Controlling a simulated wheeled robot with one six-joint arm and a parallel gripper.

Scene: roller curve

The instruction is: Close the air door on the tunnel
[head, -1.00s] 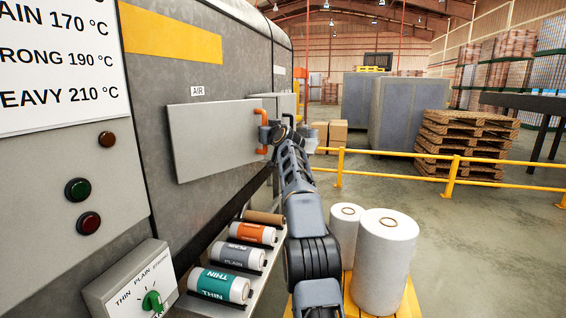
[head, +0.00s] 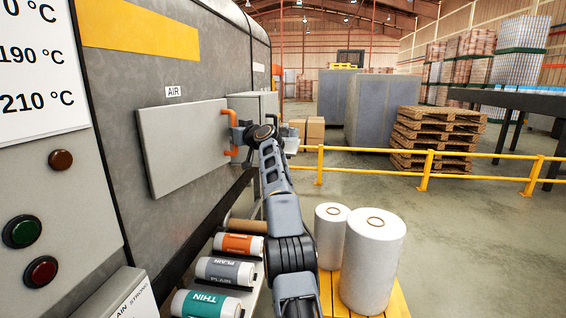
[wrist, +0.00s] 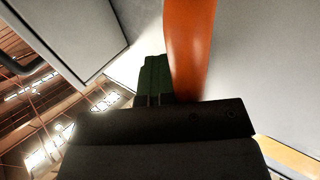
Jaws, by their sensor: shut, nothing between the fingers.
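The air door is a flat grey panel (head: 185,150) on the side of the grey tunnel (head: 115,85), under a small AIR label (head: 175,91). An orange handle (head: 228,116) stands at its right edge. I cannot tell the door's exact angle to the tunnel wall. My gripper (head: 240,135) is at the handle, partly hidden by its own wrist. In the wrist view the shut, dark fingers (wrist: 155,75) lie right beside the orange handle bar (wrist: 190,45), not around it. Whether they touch it is unclear. A pale grey panel (wrist: 265,70) fills the right side there.
A grey box (head: 262,103) juts from the tunnel beyond the handle. Film rolls (head: 225,271) lie on a shelf below the door. White rolls (head: 372,265) stand on a yellow pallet at right. A yellow rail (head: 400,150) crosses behind. Floor to the right is open.

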